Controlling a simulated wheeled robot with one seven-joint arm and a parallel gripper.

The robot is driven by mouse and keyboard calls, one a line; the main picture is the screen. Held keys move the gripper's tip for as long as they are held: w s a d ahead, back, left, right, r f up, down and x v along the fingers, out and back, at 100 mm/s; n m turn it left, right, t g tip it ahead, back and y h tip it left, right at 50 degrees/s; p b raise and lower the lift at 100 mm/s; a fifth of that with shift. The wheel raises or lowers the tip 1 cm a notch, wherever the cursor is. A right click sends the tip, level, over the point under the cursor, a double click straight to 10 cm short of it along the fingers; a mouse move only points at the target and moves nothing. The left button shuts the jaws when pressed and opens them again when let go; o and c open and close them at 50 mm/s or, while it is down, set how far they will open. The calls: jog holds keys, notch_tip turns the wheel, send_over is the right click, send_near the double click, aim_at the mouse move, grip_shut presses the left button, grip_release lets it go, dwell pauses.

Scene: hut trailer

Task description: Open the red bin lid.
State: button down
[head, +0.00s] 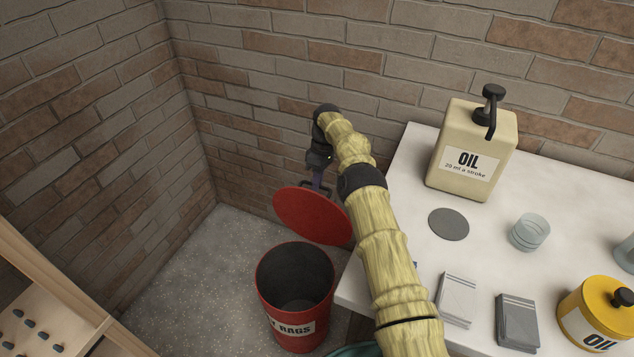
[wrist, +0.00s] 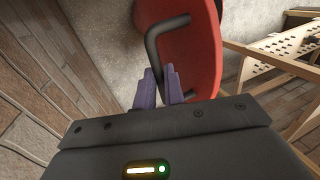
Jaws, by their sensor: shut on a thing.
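The red bin (head: 292,298) stands on the floor left of the table, its top open and its dark inside showing. The red lid (head: 312,216) is a round disc held tilted steeply above and behind the bin, apart from the rim as far as I can see. My gripper (head: 318,180) is above the lid, by its dark handle. In the wrist view, my gripper's purple fingers (wrist: 158,87) are shut on the dark bent handle (wrist: 165,35) of the red lid (wrist: 195,55).
Brick walls stand close behind and left. A white table (head: 410,180) at the right holds an oil jug (head: 472,150), a grey disc (head: 448,224), a glass (head: 528,233) and a yellow oil can (head: 598,315). A wooden rack (head: 40,310) is at lower left.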

jog(key=shift+s+d+f, duration=0.2)
jog(key=shift+f, duration=0.3)
jog(key=c, duration=1.5)
grip_release()
jog(key=shift+w, duration=0.2)
jog(key=shift+a+r, duration=0.15)
jog(key=shift+r, duration=0.05)
notch_tip(320, 180, up, 10)
jog(key=shift+s+f+p, duration=0.1)
jog(key=shift+p, duration=0.85)
